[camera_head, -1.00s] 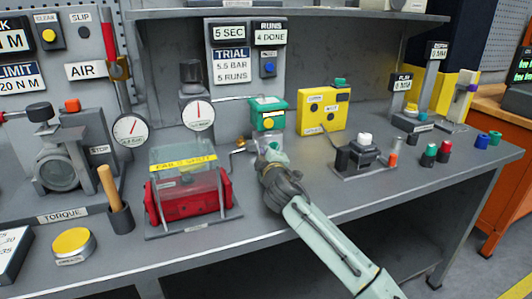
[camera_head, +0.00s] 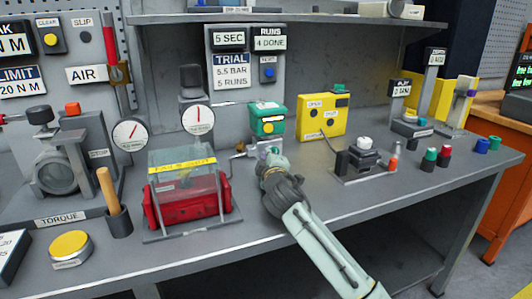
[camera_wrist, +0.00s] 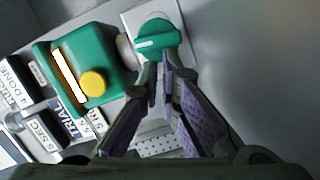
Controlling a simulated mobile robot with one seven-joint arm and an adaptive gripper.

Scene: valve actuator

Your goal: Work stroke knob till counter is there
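The stroke knob, a green round knob with a white line (camera_wrist: 158,38), sits on a pale plate beside a green box with a yellow button (camera_wrist: 85,75). The box also shows in the head view (camera_head: 268,118); there my gripper mostly hides the knob. My gripper (camera_wrist: 161,66) is at the knob's near edge, its fingertips close together with a narrow gap. Whether they grip the knob or only lie against it, I cannot tell. The runs counter sign (camera_head: 270,38) reads "4 DONE". The trial sign (camera_head: 231,70) reads "5.5 BAR, 5 RUNS".
A clear guard over a red device (camera_head: 186,192) stands left of my arm. A yellow box (camera_head: 322,115) and a small black device with a white knob (camera_head: 362,158) stand to the right. Two pressure gauges (camera_head: 197,119) (camera_head: 130,134) are behind.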

